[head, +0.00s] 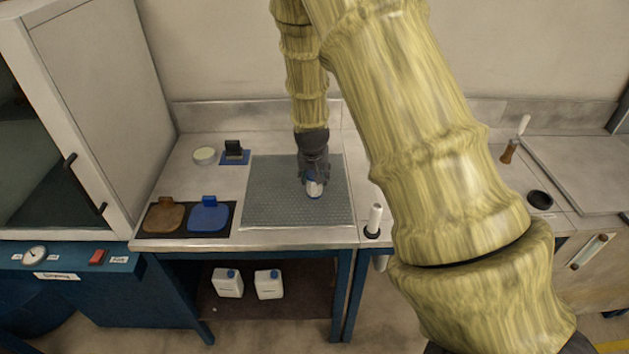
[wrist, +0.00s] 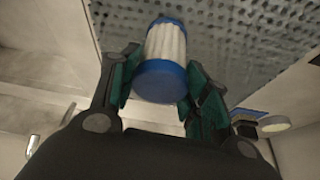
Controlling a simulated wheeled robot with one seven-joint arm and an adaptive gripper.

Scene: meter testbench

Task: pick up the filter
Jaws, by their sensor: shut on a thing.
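The filter (wrist: 166,48) is a white pleated cylinder with blue end caps. In the wrist view it sits between the two fingers of my gripper (wrist: 162,85), which is shut on it. In the head view the filter (head: 314,188) shows as a small white and blue shape below my gripper (head: 312,176), over the grey textured mat (head: 270,208). The gripper hides part of it there. I cannot tell whether the filter touches the mat or is raised above it.
Left of the mat are a blue scoop-like piece (head: 209,217), a brown one (head: 164,217), a black device (head: 234,150) and a round pale dish (head: 205,155). A white cylinder (head: 374,218) stands right of the mat. White jugs (head: 228,283) sit below. The mat's left part is clear.

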